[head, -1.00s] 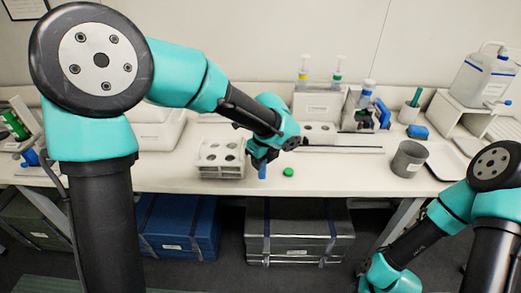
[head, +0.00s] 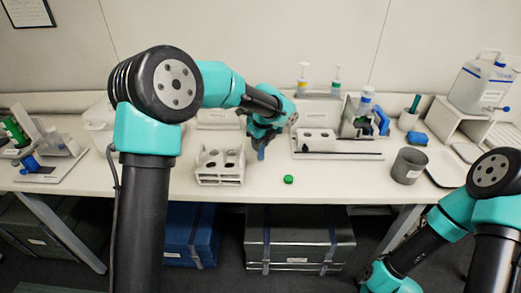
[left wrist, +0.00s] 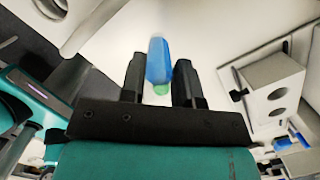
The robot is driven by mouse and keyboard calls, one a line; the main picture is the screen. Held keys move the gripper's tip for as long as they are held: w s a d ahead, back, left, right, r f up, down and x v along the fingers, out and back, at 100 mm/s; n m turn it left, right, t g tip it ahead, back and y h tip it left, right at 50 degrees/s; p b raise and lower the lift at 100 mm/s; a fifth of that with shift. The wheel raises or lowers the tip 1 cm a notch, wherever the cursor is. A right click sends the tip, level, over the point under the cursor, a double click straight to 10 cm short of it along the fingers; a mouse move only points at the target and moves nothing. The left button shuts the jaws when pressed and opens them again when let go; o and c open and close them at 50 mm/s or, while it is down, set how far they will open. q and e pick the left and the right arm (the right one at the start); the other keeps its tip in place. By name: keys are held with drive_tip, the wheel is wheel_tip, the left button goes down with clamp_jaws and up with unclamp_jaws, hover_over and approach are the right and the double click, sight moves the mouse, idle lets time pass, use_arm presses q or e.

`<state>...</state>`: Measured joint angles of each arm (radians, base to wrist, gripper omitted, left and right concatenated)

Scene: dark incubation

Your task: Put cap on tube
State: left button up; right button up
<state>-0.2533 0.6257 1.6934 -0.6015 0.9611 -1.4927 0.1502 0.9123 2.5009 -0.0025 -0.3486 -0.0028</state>
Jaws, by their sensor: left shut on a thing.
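My left gripper (head: 262,143) is shut on a blue tube (head: 261,154), which points down from the fingers above the bench. In the left wrist view the tube (left wrist: 158,60) is between the two dark fingers of my left gripper (left wrist: 161,80). A green cap (head: 288,179) lies on the bench near its front edge, to the right of the tube and nearer to me, apart from it. A green patch, likely the cap, shows just below the tube in the left wrist view (left wrist: 161,90). My right gripper is out of view.
A white rack (head: 220,178) with holes stands left of the gripper. A holder with holes (head: 318,146) is behind to the right. A grey cup (head: 408,166) and white tray (head: 443,171) stand further right. The bench around the cap is clear.

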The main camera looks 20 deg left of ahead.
use_arm(q)
drive_tip(key=shift+w+a, duration=0.1)
drive_tip(key=shift+w, duration=0.25)
drive_tip(key=shift+f, duration=1.75)
drive_tip(key=shift+f, duration=0.15)
drive_tip(key=o, duration=0.9)
drive_tip(key=r, duration=0.4)
drive_tip(key=d+r, duration=0.1)
drive_tip(key=r, duration=0.3)
drive_tip(key=s+r, duration=0.1)
drive_tip(key=r, duration=0.3)
drive_tip(key=shift+d+r, duration=0.1)
drive_tip(key=shift+d, duration=0.15)
